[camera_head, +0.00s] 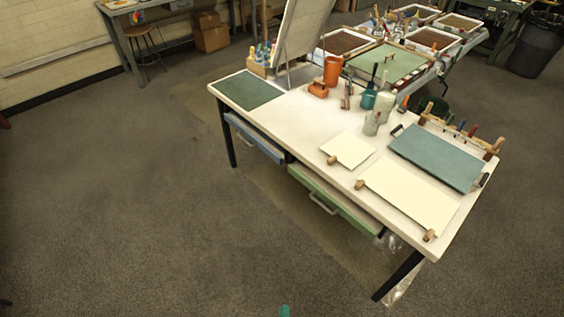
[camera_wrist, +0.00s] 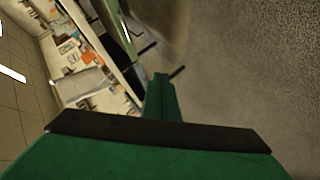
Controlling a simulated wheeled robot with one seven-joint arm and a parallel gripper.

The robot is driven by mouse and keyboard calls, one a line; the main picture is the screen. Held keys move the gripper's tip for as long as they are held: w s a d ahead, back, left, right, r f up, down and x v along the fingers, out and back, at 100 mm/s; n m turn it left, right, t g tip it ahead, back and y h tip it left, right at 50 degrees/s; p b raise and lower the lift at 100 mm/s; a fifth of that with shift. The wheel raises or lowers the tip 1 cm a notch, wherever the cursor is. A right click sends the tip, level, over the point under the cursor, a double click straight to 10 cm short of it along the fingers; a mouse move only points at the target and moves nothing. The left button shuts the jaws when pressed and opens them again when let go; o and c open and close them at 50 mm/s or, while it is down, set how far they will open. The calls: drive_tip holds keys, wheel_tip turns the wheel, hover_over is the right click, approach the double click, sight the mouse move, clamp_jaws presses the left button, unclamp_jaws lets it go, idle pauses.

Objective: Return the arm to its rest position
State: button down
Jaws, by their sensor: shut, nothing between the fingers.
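My gripper (camera_wrist: 161,78) shows in the wrist view as a narrow green form rising from a dark bar and a wide green body. Its fingers are together with nothing between them. It is over open floor, apart from the white worktable, which lies tilted at the left of that view. In the head view only a small teal tip (camera_head: 284,311) shows at the bottom edge; it seems to be part of my arm. The rest of the arm is out of that view.
The white worktable (camera_head: 300,125) holds cream sheets, a teal board (camera_head: 437,157), bottles and an orange container (camera_head: 332,70). A blue drawer (camera_head: 255,138) and a green drawer (camera_head: 335,200) are on its front. The grey floor (camera_head: 130,200) at left is clear.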

drive_tip(key=s+r+m+t, duration=0.2)
drive_tip(key=s+r+m, duration=0.7)
drive_tip(key=r, duration=0.8)
drive_tip(key=s, duration=0.3)
drive_tip(key=shift+a+m+t+y, duration=0.3)
drive_tip(key=shift+t+y, duration=0.1)
drive_tip(key=shift+s, duration=0.1)
